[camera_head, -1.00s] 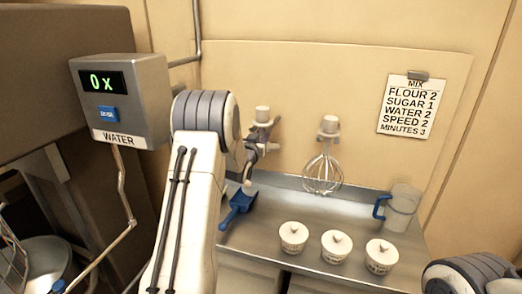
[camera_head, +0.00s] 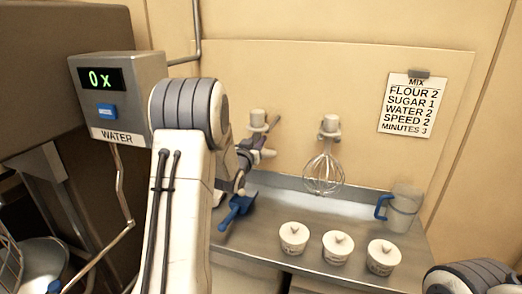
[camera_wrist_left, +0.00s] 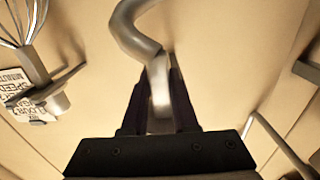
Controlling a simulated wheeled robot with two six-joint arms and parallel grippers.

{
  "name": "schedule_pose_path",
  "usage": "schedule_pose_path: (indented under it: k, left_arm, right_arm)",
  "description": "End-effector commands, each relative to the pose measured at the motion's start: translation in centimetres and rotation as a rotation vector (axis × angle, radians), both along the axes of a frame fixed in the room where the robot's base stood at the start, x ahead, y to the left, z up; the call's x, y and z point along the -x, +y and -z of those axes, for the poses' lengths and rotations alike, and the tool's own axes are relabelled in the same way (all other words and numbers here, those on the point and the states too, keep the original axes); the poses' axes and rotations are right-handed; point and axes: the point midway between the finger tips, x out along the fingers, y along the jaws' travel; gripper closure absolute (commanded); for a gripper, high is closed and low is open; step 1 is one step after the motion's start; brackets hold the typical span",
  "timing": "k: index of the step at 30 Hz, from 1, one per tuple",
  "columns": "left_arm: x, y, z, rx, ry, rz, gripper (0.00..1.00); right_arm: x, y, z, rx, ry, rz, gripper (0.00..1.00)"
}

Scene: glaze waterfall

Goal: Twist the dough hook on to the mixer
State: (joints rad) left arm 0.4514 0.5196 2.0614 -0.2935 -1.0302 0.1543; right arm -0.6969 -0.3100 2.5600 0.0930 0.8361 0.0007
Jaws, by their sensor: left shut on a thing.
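My left gripper (camera_head: 258,152) is partly hidden behind my own forearm in the head view, just below a wall peg (camera_head: 258,118). In the left wrist view its two fingers (camera_wrist_left: 160,95) are shut on the dough hook (camera_wrist_left: 138,32), a grey curved metal rod that rises from between them. In the head view a thin grey rod beside the peg seems to be part of the hook. A large dark body (camera_head: 60,40) at the left, with a metal bowl (camera_head: 45,258) below it, seems to be the mixer. My right gripper is out of view.
A wire whisk (camera_head: 324,172) hangs on a second peg.

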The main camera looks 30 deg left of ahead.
Motion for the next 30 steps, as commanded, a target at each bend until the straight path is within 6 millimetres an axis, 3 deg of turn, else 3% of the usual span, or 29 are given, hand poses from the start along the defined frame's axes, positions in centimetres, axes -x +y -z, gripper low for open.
schedule_pose_path:
  k: [30]
  left_arm:
    - [5.4, -1.1, -0.4, -0.004, -0.007, 0.001, 1.00]
  right_arm:
    - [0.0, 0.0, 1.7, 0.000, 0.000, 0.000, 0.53]
